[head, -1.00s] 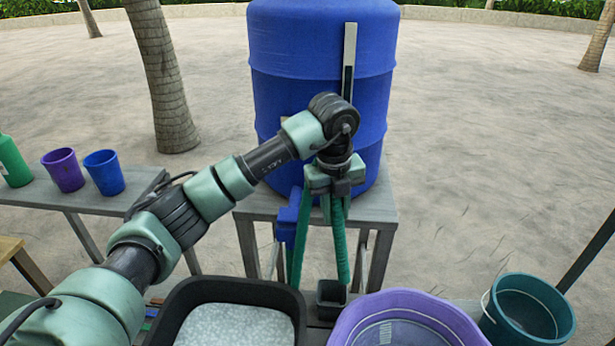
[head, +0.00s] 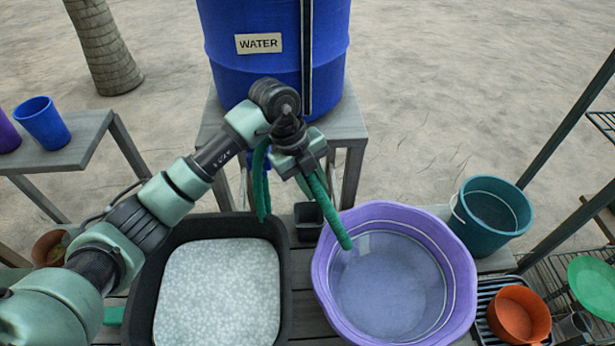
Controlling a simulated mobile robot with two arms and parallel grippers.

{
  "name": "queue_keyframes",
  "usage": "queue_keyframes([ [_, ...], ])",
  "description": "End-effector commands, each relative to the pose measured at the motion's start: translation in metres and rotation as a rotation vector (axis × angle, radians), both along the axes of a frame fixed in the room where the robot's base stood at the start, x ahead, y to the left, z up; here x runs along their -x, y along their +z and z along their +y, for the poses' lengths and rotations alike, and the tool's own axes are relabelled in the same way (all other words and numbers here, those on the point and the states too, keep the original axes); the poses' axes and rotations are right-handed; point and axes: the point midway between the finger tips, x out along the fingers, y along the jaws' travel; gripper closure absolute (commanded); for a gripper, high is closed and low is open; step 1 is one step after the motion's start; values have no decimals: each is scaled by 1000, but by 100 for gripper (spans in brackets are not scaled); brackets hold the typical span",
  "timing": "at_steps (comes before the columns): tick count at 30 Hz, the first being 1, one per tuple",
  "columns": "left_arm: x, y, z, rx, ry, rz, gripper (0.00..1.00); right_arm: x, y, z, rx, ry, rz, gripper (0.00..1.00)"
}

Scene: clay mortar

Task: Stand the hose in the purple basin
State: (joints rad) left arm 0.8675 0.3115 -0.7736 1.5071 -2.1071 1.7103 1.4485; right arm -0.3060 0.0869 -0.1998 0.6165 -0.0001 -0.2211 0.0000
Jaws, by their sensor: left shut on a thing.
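The green hose (head: 328,212) hangs from my left gripper (head: 302,168), which is shut on it. Its free end reaches over the left inner side of the purple basin (head: 462,262); I cannot tell whether it touches the basin. Another stretch of the hose hangs behind the gripper, to its left, in front of the blue water barrel (head: 240,75). The basin stands on the slatted table and looks to hold some clear liquid. The gripper is above and behind the basin's left rim. My right gripper is not in view.
A black tub (head: 284,300) with a pale speckled filling stands left of the basin. A small black pot (head: 308,216) sits behind. A teal bucket (head: 490,215) stands right of the basin, with an orange pot (head: 518,312) in front. A blue cup (head: 42,122) is far left.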

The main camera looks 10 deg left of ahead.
Motion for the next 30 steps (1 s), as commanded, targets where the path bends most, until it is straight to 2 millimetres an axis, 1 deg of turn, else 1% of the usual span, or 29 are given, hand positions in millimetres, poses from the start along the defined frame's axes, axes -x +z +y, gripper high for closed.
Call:
queue_keyframes([
  [1, 2, -9, -4, 3, -2, 0, 100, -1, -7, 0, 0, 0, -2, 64],
  [9, 8, -37, -19, 3, -2, 0, 100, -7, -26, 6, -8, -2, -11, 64],
  [15, 13, -58, -29, 3, -2, 0, 100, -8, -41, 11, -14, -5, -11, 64],
  [30, 25, -108, -56, 1, -2, 0, 100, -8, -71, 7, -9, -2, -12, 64],
])
